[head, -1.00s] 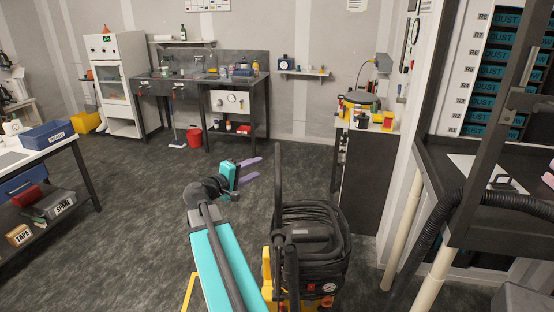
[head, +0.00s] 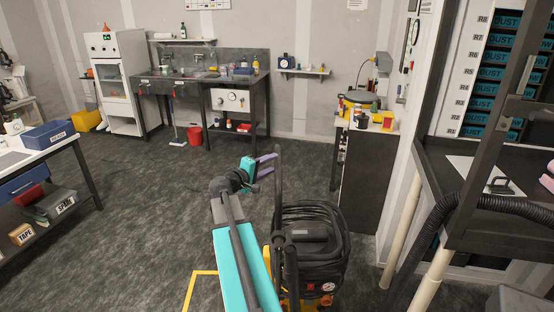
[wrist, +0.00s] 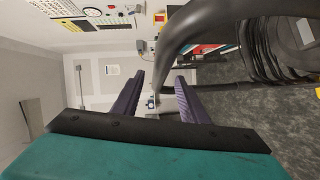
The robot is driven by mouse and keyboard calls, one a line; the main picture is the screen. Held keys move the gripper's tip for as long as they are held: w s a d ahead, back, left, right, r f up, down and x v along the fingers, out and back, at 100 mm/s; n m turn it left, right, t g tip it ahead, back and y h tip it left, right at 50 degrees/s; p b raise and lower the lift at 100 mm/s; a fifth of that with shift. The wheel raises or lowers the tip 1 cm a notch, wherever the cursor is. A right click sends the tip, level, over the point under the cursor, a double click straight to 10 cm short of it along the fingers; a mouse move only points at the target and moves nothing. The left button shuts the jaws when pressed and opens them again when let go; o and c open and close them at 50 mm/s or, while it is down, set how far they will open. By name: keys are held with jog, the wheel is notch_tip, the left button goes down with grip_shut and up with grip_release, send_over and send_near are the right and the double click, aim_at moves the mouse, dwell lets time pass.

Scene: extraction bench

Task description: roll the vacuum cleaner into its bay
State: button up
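The vacuum cleaner (head: 316,246) is a black and yellow machine with a coiled hose, upright on the floor at the lower middle of the head view. Its tall dark handle (head: 278,185) rises on its left side. My gripper (head: 268,164) is close to the left of the handle's upper part, its purple fingers pointing right. In the wrist view the fingers (wrist: 160,86) are apart, and the curved handle (wrist: 205,22) runs close ahead of the tips. I cannot tell whether it lies between them. A yellow floor line (head: 203,272) shows left of my arm; my arm hides part of the floor there.
A dark cabinet (head: 366,190) stands behind the cleaner to the right. Pale posts (head: 402,232) and a ribbed black hose (head: 425,240) stand further right. A table (head: 88,168) with boxes is at the left. The floor in the middle is clear.

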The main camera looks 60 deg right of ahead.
aim_at(277, 160)
jog(key=shift+s+d+f+p, duration=0.1)
jog(key=shift+d+f+p, duration=0.2)
jog(key=shift+d, duration=0.95)
jog(key=shift+s+d+f+p, duration=0.1)
jog(key=shift+d+p, duration=0.25)
jog(key=shift+d, duration=0.85)
jog(key=shift+c, duration=0.4)
grip_shut()
